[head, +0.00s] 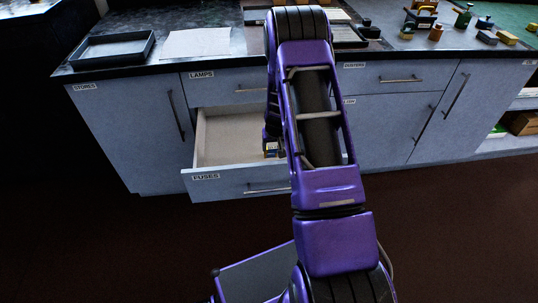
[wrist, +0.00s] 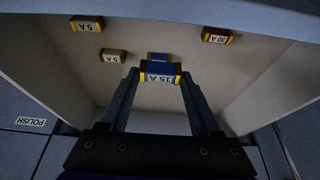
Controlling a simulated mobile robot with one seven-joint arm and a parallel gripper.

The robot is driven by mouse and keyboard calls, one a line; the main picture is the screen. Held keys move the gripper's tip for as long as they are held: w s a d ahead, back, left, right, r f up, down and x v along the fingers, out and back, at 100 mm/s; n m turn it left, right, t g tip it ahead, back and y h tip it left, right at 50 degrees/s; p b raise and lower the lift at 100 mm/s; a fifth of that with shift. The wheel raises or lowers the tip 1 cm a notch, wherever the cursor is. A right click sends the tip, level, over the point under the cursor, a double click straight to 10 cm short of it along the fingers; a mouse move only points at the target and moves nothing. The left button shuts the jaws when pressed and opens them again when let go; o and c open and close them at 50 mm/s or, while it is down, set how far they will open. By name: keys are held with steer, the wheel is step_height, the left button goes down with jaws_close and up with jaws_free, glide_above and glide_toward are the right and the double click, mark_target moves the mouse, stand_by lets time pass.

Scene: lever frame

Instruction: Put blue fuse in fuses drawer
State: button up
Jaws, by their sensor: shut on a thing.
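The fuses drawer (head: 222,181) is pulled open below the worktop in the head view. Its pale inside (wrist: 75,58) fills most of the wrist view. My gripper (wrist: 158,76) is shut on the blue fuse (wrist: 158,67), which has yellow ends and a white label reading 15 A. The gripper points into the open drawer with the fuse between its fingertips. Whether the fuse touches the drawer floor I cannot tell. In the head view my arm hides most of the gripper and the drawer's right part.
Inside the drawer are two fuses marked 5 A, one at the upper left (wrist: 87,24) and one nearer the middle (wrist: 113,56), and a 30 A fuse (wrist: 217,36) at the right. A black tray (head: 112,50) and a pale sheet (head: 196,42) lie on the worktop.

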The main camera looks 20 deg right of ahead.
mark_target(275, 147)
step_height(275, 147, down, 7)
steer(key=shift+b, duration=0.4)
steer(key=shift+f+b, duration=0.45)
steer(key=shift+f, duration=0.15)
steer(key=o, duration=1.3)
steer(key=p+v, duration=0.2)
steer(key=v, duration=1.1)
steer(key=shift+w+r+p, duration=0.1)
steer(key=shift+r+p, duration=0.05)
steer(key=shift+p, duration=0.2)
